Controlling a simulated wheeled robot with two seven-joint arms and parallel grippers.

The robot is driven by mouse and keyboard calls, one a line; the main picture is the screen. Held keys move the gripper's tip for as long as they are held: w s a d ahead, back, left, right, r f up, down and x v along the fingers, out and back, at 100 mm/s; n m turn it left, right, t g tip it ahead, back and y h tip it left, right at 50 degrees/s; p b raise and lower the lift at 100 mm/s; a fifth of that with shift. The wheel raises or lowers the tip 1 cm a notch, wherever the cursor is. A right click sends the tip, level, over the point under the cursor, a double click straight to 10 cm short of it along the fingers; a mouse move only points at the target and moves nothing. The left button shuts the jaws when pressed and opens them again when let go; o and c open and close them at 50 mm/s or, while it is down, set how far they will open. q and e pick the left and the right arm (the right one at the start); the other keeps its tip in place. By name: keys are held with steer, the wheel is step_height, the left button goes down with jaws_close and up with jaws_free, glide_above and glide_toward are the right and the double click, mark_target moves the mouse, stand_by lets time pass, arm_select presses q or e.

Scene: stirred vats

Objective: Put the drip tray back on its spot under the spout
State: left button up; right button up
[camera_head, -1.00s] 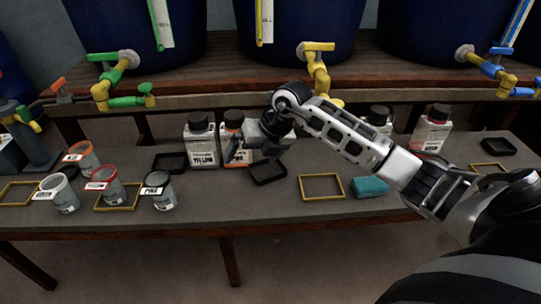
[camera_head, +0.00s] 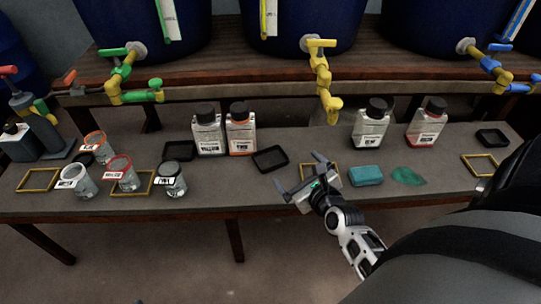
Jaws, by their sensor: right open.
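A black drip tray (camera_head: 270,159) lies flat and slightly turned on the bench, left of and below the yellow spout (camera_head: 327,105). A second black tray (camera_head: 178,150) lies left of the bottles, and a third black tray (camera_head: 492,138) lies at the far right, below the blue spout (camera_head: 497,80). My right gripper (camera_head: 301,174) is open and empty, just right of the middle tray and over a yellow frame (camera_head: 334,178) on the bench, which it partly hides. My left gripper is not in view.
A teal sponge (camera_head: 366,176) and a green spill (camera_head: 408,176) lie right of the gripper. Several labelled bottles (camera_head: 241,132) stand behind the trays. Cups (camera_head: 171,180) stand at the left. Another yellow frame (camera_head: 480,165) is at the right.

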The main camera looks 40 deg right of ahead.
step_height(320, 180, down, 2)
steer(key=s+m+g, duration=0.1)
steer(key=s+m, duration=0.2)
steer(key=b, duration=0.3)
glide_toward(276, 165)
steer(key=shift+y, duration=0.4)
steer(key=x, duration=0.5)
steer(key=shift+w+d+r, duration=0.1)
steer(key=shift+w+d, duration=0.15)
steer(key=shift+d, duration=0.1)
steer(key=shift+b+x, duration=0.9)
steer(key=shift+x, duration=0.25)
steer(key=shift+b+x, duration=0.45)
steer(key=shift+x, duration=0.6)
steer(key=shift+w+f, duration=0.15)
steer(key=shift+f, duration=0.05)
steer(key=c, duration=0.7)
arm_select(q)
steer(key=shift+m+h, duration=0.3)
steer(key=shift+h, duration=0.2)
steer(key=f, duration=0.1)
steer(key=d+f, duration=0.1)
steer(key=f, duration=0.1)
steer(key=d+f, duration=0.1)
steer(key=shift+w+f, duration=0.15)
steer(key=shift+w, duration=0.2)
arm_select(e)
steer(key=shift+c, duration=0.6)
